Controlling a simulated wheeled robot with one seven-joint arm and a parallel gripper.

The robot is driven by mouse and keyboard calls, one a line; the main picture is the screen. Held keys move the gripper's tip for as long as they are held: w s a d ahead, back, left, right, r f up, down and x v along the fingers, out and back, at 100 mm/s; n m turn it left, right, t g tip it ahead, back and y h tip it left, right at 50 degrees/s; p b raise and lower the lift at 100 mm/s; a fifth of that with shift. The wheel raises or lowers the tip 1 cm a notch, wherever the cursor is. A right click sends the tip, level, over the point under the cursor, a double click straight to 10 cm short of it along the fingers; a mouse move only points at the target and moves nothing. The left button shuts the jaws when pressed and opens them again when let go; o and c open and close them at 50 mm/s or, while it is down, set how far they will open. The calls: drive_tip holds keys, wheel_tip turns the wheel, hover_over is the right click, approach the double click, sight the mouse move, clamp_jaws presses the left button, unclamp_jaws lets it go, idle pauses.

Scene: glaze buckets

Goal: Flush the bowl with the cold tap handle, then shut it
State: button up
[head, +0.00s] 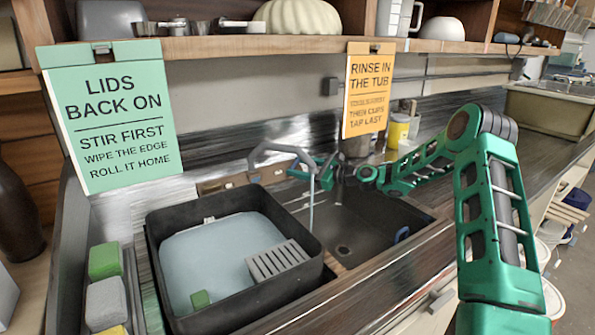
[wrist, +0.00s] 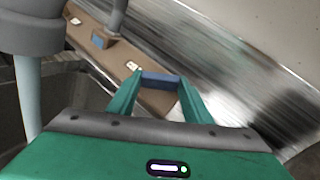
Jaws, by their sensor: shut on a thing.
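My gripper (head: 302,172) is at the tap behind the sink. In the wrist view its two green fingers (wrist: 160,84) are closed on a blue bar, the cold tap handle (wrist: 161,80). The grey spout (head: 278,149) arches over the sink bowl (head: 352,226). A thin stream of water (head: 311,205) falls from it into the bowl; the stream also shows at the left of the wrist view (wrist: 28,95). The bowl is dark grey with a round drain. The handle is hidden by my gripper in the head view.
A black tub (head: 165,290) of pale blue water, with a grey slotted block (head: 277,262) and a green block, stands left of the sink. Sponges (head: 105,262) lie further left. A yellow jar (head: 397,132) stands behind my arm. Two signs (head: 110,120) hang from the shelf.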

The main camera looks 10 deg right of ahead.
drive_tip(key=n+g, duration=0.2)
drive_tip(key=n+g+y, duration=0.1)
drive_tip(key=n+g, duration=0.1)
drive_tip(key=n, duration=0.1)
drive_tip(key=w+n+g, duration=0.1)
drive_tip(key=n+g, duration=0.1)
drive_tip(key=shift+d+r+n+g+y, duration=0.2)
drive_tip(key=shift+d+n+g+y, duration=0.1)
drive_tip(key=shift+d, duration=0.1)
drive_tip(key=o, duration=1.1)
drive_tip(key=shift+c, duration=0.2)
drive_tip(key=shift+a, duration=0.1)
drive_tip(key=shift+s, duration=0.1)
drive_tip(key=v, duration=0.7)
drive_tip(key=shift+d, duration=0.3)
drive_tip(key=shift+r, duration=0.1)
